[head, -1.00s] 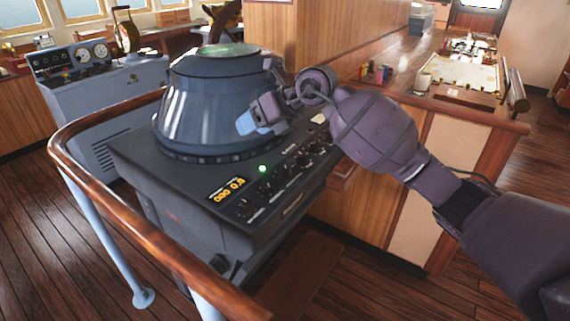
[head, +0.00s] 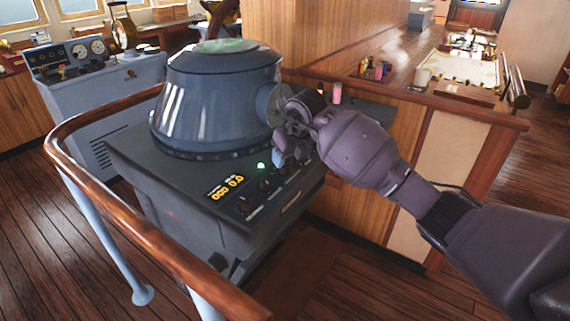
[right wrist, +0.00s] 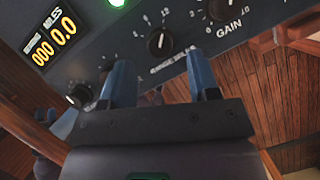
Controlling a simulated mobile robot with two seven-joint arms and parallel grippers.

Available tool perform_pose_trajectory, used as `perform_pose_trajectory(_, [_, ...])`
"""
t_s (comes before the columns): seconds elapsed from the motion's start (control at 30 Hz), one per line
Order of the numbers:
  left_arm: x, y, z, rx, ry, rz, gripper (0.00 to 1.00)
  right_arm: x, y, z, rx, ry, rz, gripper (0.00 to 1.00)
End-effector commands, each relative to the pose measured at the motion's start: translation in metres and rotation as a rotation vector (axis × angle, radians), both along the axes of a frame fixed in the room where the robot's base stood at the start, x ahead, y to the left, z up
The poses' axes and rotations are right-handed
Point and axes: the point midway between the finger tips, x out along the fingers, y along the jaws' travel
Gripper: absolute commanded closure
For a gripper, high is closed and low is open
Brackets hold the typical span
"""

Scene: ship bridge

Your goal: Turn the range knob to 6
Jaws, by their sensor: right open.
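The range knob (right wrist: 160,42) is a small black round knob with a white pointer mark on the dark console panel. Small white numerals ring it, and a label that seems to read RANGE lies just below. The pointer seems to point roughly up in the right wrist view; the numeral it meets is too small to read surely. My right gripper (right wrist: 160,82) is open, its two blue fingers spread to either side below the knob, with nothing between them. In the head view my right gripper (head: 280,155) is over the console's front panel and hides some knobs. My left gripper is out of view.
The gain knob (right wrist: 222,8) sits right of the range knob. An orange digital display (right wrist: 54,38) and a lit green lamp (right wrist: 117,2) are to the left. The large radar hood (head: 215,105) rises behind the panel. A wooden handrail (head: 150,235) curves around the console's left and front.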

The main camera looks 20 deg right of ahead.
Motion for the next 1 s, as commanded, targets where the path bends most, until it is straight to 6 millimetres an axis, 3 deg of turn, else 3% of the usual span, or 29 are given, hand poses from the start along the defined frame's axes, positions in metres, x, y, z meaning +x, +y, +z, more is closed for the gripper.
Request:
perform_pose_trajectory(0.3, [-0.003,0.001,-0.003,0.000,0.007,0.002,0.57,0.014,0.004,-0.034,0.001,0.000,0.000,0.44])
perform_pose_trajectory(0.7, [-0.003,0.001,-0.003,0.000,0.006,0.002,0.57,0.015,0.004,-0.038,0.001,-0.001,0.001,0.46])
perform_pose_trajectory(1.0, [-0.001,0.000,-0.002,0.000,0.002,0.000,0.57,0.015,0.004,-0.038,0.001,-0.001,0.001,0.92])
